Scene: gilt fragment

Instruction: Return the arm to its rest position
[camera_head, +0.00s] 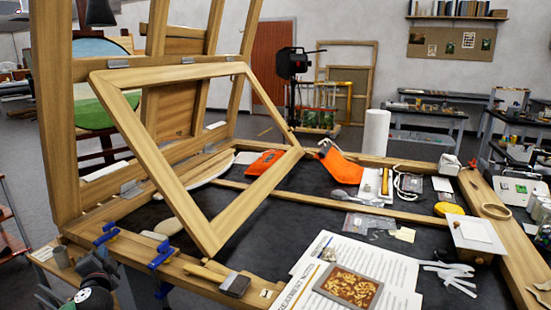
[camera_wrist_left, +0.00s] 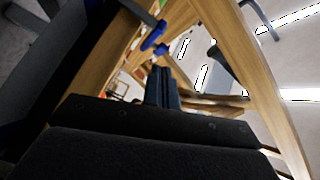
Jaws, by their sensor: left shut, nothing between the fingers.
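My left arm (camera_head: 92,288) shows at the bottom left of the head view, low beside the near left corner of the wooden-framed table. Only part of it is in the picture. In the left wrist view my left gripper (camera_wrist_left: 161,84) has its two dark fingers together, with nothing between them. It is apart from the wood behind it. My right arm and gripper are not in view.
An empty wooden frame (camera_head: 118,100) leans over the table (camera_head: 206,272). Blue clamps (camera_head: 160,254) grip the near left edge, close to my left arm. Printed sheets (camera_head: 398,268) with a gilt fragment picture (camera_head: 347,287) lie at the front. Open floor is at the left.

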